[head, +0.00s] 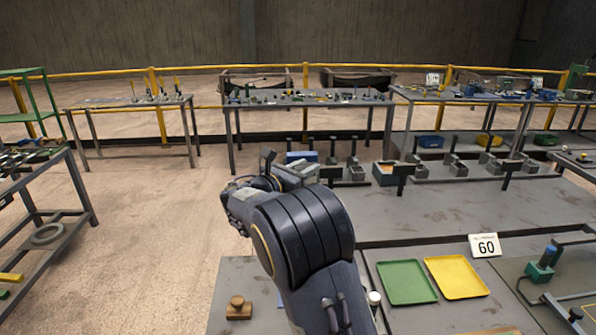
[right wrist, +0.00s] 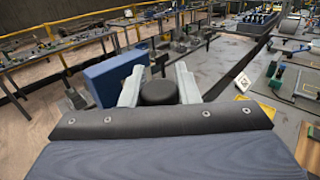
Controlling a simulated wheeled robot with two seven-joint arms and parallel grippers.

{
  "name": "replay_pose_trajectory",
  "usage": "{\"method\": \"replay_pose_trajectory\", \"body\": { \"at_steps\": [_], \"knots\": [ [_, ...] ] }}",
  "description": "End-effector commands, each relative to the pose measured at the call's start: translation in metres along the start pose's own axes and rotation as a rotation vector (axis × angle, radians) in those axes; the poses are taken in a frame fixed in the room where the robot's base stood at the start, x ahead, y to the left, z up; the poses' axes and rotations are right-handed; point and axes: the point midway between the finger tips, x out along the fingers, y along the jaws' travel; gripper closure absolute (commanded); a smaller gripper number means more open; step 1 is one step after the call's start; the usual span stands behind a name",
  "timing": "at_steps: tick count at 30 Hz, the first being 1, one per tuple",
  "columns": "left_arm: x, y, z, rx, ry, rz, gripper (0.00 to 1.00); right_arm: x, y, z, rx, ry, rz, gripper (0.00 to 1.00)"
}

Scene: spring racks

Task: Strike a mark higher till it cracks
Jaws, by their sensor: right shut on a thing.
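My right arm reaches forward over the bench in the head view. Its gripper (head: 285,174) is raised and partly hidden by its own wrist. In the right wrist view the two pale fingers (right wrist: 158,88) are shut on a dark round-ended piece (right wrist: 158,93). A blue block (right wrist: 112,80) shows beside the left finger; I cannot tell whether it is joined to the held piece. A white card reading 60 (head: 486,246) stands on the bench at the right. No crack can be made out. My left gripper is not in view.
A green tray (head: 406,282) and a yellow tray (head: 458,277) lie right of my arm. A wooden knob (head: 238,308) sits to its left. Open floor lies at the left.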

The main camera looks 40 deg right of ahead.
Motion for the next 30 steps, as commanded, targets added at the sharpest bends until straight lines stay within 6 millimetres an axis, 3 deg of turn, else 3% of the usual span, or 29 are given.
{"method": "replay_pose_trajectory", "body": {
  "at_steps": [11,12,17,26,30],
  "knots": [
    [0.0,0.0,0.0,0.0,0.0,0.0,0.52,-0.002,-0.002,0.0,-0.001,0.004,0.005,1.0],
    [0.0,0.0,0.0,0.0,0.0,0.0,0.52,-0.002,-0.002,0.0,-0.001,0.005,0.005,0.7],
    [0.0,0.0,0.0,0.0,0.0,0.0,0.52,-0.002,-0.002,0.0,-0.002,0.004,0.004,0.51],
    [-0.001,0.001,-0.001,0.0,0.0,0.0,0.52,-0.004,-0.002,0.001,-0.002,0.004,0.004,0.51],
    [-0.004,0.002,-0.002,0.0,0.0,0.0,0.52,-0.02,-0.001,0.002,-0.003,0.004,0.007,0.51]
  ]
}}
